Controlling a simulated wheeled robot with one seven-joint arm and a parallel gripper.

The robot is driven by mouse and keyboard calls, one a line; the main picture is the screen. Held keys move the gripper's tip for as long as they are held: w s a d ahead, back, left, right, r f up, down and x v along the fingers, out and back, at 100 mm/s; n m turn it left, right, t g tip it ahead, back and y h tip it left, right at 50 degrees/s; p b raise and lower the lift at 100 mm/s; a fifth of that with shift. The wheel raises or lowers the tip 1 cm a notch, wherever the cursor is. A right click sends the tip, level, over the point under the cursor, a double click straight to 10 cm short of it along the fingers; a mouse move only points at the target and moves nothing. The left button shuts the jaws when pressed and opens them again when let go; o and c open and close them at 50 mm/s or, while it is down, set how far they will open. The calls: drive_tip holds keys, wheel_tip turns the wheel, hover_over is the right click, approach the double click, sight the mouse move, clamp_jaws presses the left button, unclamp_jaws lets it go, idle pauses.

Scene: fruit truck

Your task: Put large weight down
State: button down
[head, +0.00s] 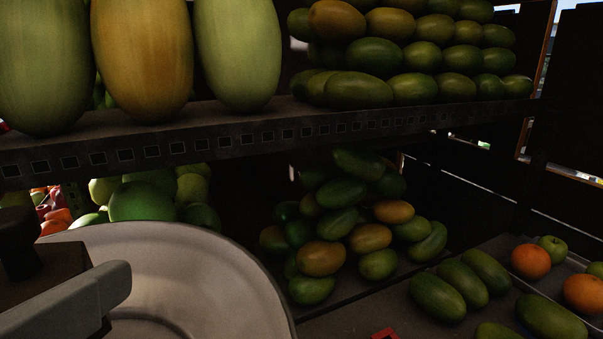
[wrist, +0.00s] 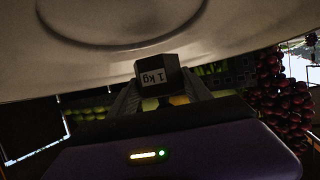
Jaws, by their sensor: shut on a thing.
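A dark weight marked "1 kg" (wrist: 157,77) sits between the two fingers of my gripper (wrist: 160,90) in the wrist view. The gripper is shut on it, and the lettering appears upside down. A large pale round pan (wrist: 235,22) fills the top of the wrist view, close to the weight. In the head view the pan (head: 220,262) is at the lower left. My gripper is partly seen there at the left edge, over the pan, with a dark knobbed shape beside its grey finger. I cannot tell whether the weight touches the pan.
A metal shelf (head: 225,140) with large melons (head: 143,55) and stacked green fruit (head: 375,54) runs above the pan. Piled green-yellow fruit (head: 341,192) lies below it. Oranges (head: 530,261) and more green fruit lie at the lower right.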

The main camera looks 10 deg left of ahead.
drive_tip(key=shift+f, duration=1.9)
drive_tip(key=shift+f, duration=0.15)
drive_tip(key=shift+c, duration=2.3)
unclamp_jaws()
drive_tip(key=shift+s, duration=0.1)
drive_tip(key=b+v, duration=0.1)
drive_tip(key=v, duration=1.1)
drive_tip(key=shift+d, duration=0.1)
